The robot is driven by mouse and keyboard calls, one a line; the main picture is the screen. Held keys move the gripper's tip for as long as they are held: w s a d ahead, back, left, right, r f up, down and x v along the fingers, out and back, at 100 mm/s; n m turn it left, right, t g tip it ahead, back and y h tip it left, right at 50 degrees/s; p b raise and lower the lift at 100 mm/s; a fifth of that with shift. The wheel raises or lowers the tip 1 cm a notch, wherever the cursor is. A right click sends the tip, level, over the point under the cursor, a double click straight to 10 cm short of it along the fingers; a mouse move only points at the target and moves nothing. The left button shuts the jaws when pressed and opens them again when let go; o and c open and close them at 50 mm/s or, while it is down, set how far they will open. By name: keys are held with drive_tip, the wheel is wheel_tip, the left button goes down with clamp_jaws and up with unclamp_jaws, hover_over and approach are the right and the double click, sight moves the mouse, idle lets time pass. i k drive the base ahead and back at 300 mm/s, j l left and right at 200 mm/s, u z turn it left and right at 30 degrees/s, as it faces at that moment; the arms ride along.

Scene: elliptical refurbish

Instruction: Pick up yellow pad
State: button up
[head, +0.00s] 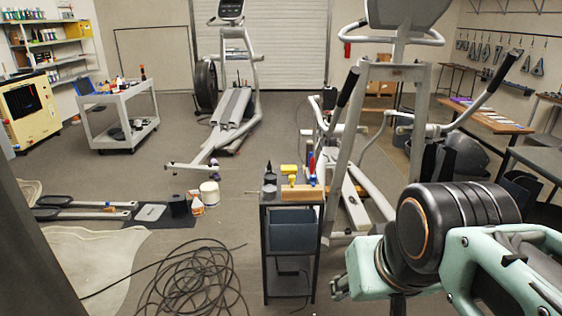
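A small stand (291,240) is in the lower middle of the head view. On its top is a bright yellow item (289,170), small in the picture, and I cannot tell whether it is a pad. A tan-yellow block (302,193) lies at the front of the same top. Blue and red items stand beside them, and a dark item is at the left. My arm fills the lower right, to the right of the stand and apart from it.
A coiled black cable (195,285) lies on the floor left of the stand. An elliptical machine (375,130) stands close behind and right of it. A white bucket (209,193) is behind left. A grey cart (120,115) is farther back. Open floor shows left of the stand.

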sight(286, 170)
drive_tip(key=i+j+u, duration=0.75)
drive_tip(key=i+u, duration=0.2)
drive_tip(key=i+j+u, duration=0.2)
drive_tip(key=i, duration=1)
drive_tip(key=i+z, duration=0.35)
drive_tip(key=i+j+z, duration=0.1)
drive_tip(key=i+z, duration=0.3)
drive_tip(key=i, duration=0.2)
drive_tip(key=i+z, duration=0.35)
drive_tip(key=z, duration=0.15)
drive_tip(key=i+j+z, duration=0.2)
drive_tip(key=z, duration=0.3)
drive_tip(key=i+j+z, duration=0.1)
drive_tip(key=i+z, duration=0.15)
drive_tip(key=z, duration=0.2)
drive_tip(key=i+j+z, duration=0.2)
drive_tip(key=z, duration=0.3)
drive_tip(key=i+j+z, duration=0.3)
drive_tip(key=z, duration=0.15)
drive_tip(key=i+j+z, duration=0.15)
drive_tip(key=j+z, duration=0.2)
drive_tip(key=z, duration=0.15)
